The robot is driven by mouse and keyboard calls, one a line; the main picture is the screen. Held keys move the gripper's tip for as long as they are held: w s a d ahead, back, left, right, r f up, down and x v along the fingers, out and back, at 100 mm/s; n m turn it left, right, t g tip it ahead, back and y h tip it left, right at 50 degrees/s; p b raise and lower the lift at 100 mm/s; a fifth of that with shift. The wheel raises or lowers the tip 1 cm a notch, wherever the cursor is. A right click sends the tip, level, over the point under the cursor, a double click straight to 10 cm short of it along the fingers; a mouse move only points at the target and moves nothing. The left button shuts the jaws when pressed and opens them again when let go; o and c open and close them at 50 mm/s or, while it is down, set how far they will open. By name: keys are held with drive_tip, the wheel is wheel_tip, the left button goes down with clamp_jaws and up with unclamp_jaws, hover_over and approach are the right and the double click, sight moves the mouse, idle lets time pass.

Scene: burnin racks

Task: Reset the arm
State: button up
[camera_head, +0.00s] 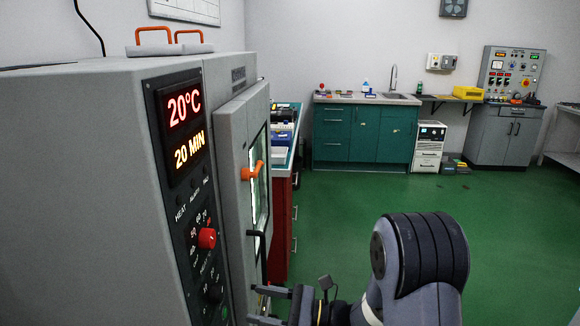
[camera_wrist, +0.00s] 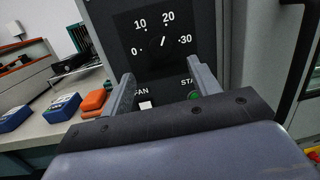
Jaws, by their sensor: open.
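My gripper (camera_head: 268,304) is low in the middle of the head view, beside the front of the grey oven-like cabinet (camera_head: 85,180). In the wrist view my gripper (camera_wrist: 160,85) has its two fingers spread apart with nothing between them. Behind the fingers is a dark control panel (camera_wrist: 205,50) with a round dial (camera_wrist: 163,42) marked 0 to 30. A white button (camera_wrist: 145,105) and a green start button (camera_wrist: 193,95) show below the dial. My bent arm stands at the lower right of the head view.
The cabinet display (camera_head: 184,130) reads 20°C and 20 MIN, with a red knob (camera_head: 207,238) below. A red-sided bench (camera_head: 281,215) stands beyond. Green floor (camera_head: 345,225) is clear to the right.

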sight(222, 294)
drive_tip(key=shift+n, duration=0.3)
drive_tip(key=a, duration=0.5)
drive_tip(key=w+a, duration=0.1)
drive_tip(key=a, duration=0.2)
drive_tip(key=shift+w+a+r, duration=0.1)
drive_tip(key=shift+a+r, duration=0.05)
drive_tip(key=shift+r, duration=0.1)
drive_tip(key=n+b, duration=0.1)
drive_tip(key=n, duration=0.1)
drive_tip(key=n+b, duration=0.2)
drive_tip(key=n, duration=0.1)
drive_tip(key=shift+w+n+g+y, duration=0.1)
drive_tip(key=shift+n+g+y, duration=0.2)
drive_tip(key=shift+g, duration=0.1)
drive_tip(key=n+g+b, duration=0.1)
drive_tip(key=n+b, duration=0.2)
drive_tip(key=n, duration=0.3)
drive_tip(key=shift+w+r+n, duration=0.1)
drive_tip(key=shift+n, duration=0.2)
drive_tip(key=n+g+b, duration=0.1)
drive_tip(key=n, duration=0.5)
drive_tip(key=shift+r+h, duration=0.15)
drive_tip(key=shift+h, duration=0.25)
drive_tip(key=n, duration=0.4)
drive_tip(key=shift+r+n+g, duration=0.1)
drive_tip(key=shift+n+g, duration=0.3)
drive_tip(key=shift+d+h, duration=0.25)
drive_tip(key=shift+h, duration=0.05)
